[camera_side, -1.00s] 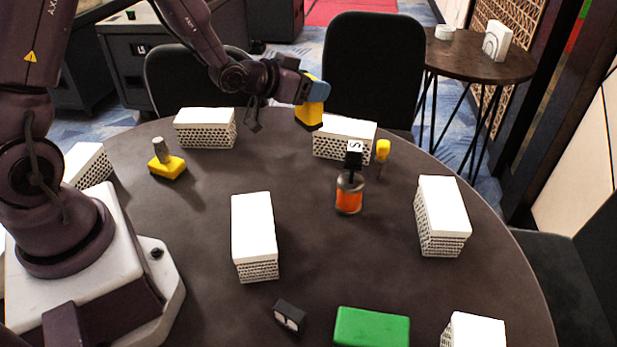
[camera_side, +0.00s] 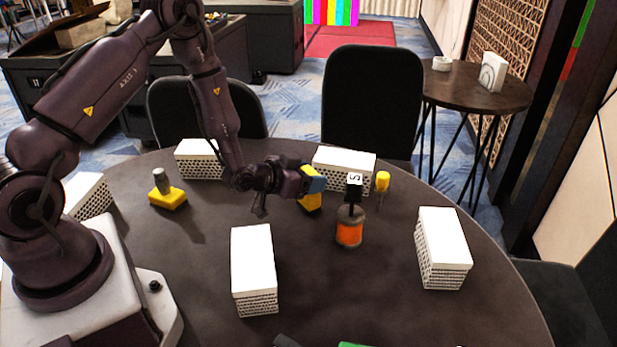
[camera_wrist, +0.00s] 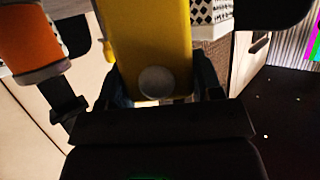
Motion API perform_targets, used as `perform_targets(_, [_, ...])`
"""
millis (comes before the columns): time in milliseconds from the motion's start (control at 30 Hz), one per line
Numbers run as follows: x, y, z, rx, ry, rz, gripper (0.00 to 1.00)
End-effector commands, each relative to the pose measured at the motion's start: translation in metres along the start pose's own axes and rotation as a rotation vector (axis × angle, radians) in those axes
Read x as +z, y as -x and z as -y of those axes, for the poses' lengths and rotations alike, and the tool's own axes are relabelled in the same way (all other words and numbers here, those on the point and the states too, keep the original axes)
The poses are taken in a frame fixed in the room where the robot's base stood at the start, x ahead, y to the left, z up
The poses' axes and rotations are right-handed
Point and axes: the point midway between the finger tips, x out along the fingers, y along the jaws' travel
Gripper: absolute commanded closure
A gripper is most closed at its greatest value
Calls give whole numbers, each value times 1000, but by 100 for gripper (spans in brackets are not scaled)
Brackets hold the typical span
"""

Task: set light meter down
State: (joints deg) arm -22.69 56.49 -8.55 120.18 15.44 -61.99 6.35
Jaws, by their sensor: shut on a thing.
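The light meter, a yellow block with a dark lower end, is held in my gripper (camera_side: 309,184) in the side view. Its yellow body (camera_wrist: 148,35) fills the middle of the wrist view, with a pale round disc on its near end. My gripper's fingers lie on both sides of it. In the side view the light meter (camera_side: 310,203) is upright, just left of the orange jar. Its lower end is close to the table (camera_side: 330,300); I cannot tell whether it touches.
A yellow-topped item (camera_side: 382,181) is beyond. White boxes stand behind (camera_side: 343,167), in front (camera_side: 252,262) and right (camera_side: 442,243). A yellow-based item (camera_side: 167,197) is left.

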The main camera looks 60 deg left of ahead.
Motion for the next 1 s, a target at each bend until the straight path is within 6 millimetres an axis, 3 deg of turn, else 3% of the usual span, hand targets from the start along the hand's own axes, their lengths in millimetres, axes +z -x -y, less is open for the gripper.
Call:
perform_targets(367, [4,-2,0,0,-1,-1,69])
perform_targets(400, [5,-2,0,0,-1,0,38])
perform_targets(500, [4,-2,0,0,-1,-1,15])
perform_targets(867, [1,0,0,0,-1,-1,15])
perform_targets(1000, [2,20,0,-1,-1,1,15])
